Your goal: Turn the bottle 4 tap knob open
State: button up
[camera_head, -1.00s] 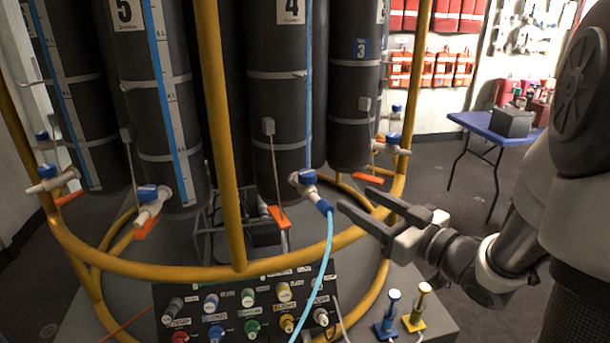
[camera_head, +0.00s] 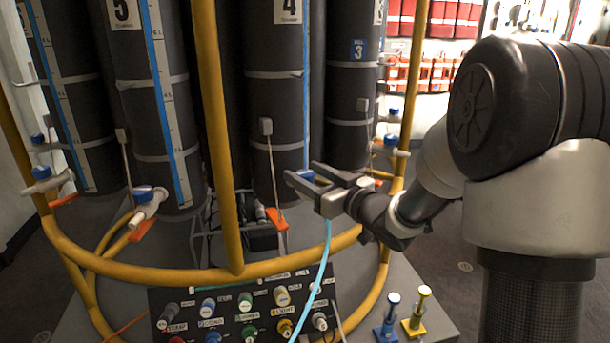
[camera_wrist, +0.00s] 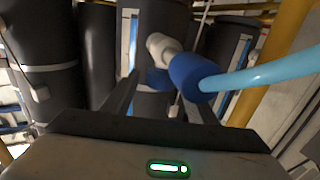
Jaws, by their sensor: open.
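Bottle 4 (camera_head: 281,110) is a dark cylinder with a "4" label, standing behind the yellow rail. Its tap knob (camera_head: 306,175) is blue and mostly hidden by my gripper (camera_head: 302,173) in the head view. In the wrist view, the white tap body (camera_wrist: 161,44) ends in a blue connector (camera_wrist: 190,72) with a light blue hose (camera_wrist: 262,74). A blue part, seemingly the knob (camera_wrist: 157,78), sits between my two fingers there. My gripper is open with its fingers at the tap; I cannot tell whether they touch the knob.
A yellow ring rail (camera_head: 150,272) and an upright yellow post (camera_head: 217,150) surround the bottles. A panel of coloured knobs (camera_head: 245,312) is below. Blue (camera_head: 388,318) and yellow (camera_head: 418,312) plungers stand at lower right. Bottle 5 (camera_head: 130,90) is at left.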

jog(key=shift+w+a, duration=0.25)
jog(key=shift+w, duration=0.1)
jog(key=shift+c, duration=0.5)
jog(key=c, duration=1)
